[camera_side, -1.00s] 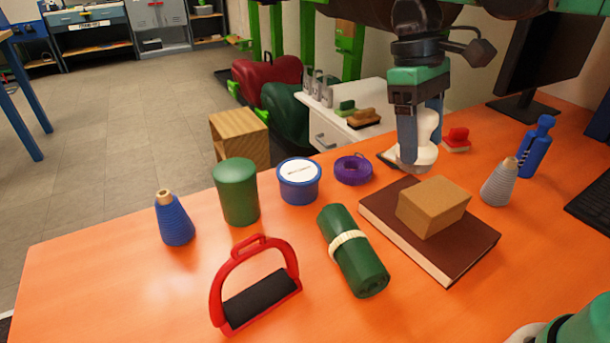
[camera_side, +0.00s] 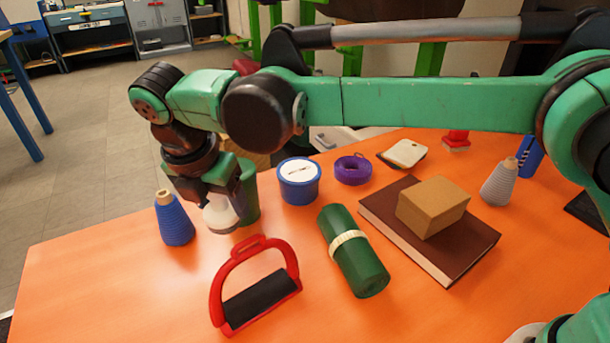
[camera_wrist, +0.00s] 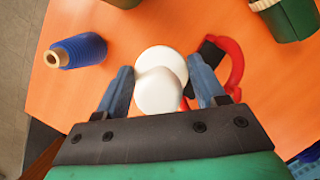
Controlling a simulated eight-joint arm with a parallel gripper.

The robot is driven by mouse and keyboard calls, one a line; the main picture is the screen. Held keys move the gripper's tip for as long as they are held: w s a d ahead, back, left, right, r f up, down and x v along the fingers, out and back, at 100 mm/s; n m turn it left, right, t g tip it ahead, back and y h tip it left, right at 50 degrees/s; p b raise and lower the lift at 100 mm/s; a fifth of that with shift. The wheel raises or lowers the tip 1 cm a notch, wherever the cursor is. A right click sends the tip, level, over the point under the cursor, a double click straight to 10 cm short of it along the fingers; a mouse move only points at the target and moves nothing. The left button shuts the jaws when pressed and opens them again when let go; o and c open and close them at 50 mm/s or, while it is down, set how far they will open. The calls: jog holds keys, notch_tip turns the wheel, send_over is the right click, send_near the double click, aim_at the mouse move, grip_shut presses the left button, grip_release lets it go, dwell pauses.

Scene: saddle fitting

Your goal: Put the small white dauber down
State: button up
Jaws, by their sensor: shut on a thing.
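The small white dauber (camera_side: 219,214) is in my gripper (camera_side: 222,200), which is shut on it. In the side view it hangs above the orange table between the blue thread cone (camera_side: 174,221) and the red stirrup (camera_side: 256,283), in front of the green canister (camera_side: 248,195). In the wrist view the white dauber (camera_wrist: 160,80) shows between the two blue-grey fingers of my gripper (camera_wrist: 160,88). The red stirrup (camera_wrist: 236,62) lies partly behind it and the blue cone (camera_wrist: 80,50) to the left. Whether the dauber touches the table is hard to tell.
A brown book (camera_side: 465,246) bears a tan block (camera_side: 433,206). The table's front left (camera_side: 120,285) is bare.

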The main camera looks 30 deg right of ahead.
jog(key=s+a+f+n+y, duration=0.2)
jog(key=s+a+n, duration=0.1)
jog(key=a+n, duration=0.4)
jog(key=s+a+f+n+y, duration=0.1)
jog(key=s+a+n, duration=0.2)
jog(key=a+n, duration=0.35)
jog(key=shift+t, duration=0.3)
jog(key=f, duration=0.7)
jog(key=shift+s+a+f, duration=0.2)
jog(key=shift+s+f, duration=0.1)
jog(key=shift+f, duration=0.1)
jog(key=o, duration=1.4)
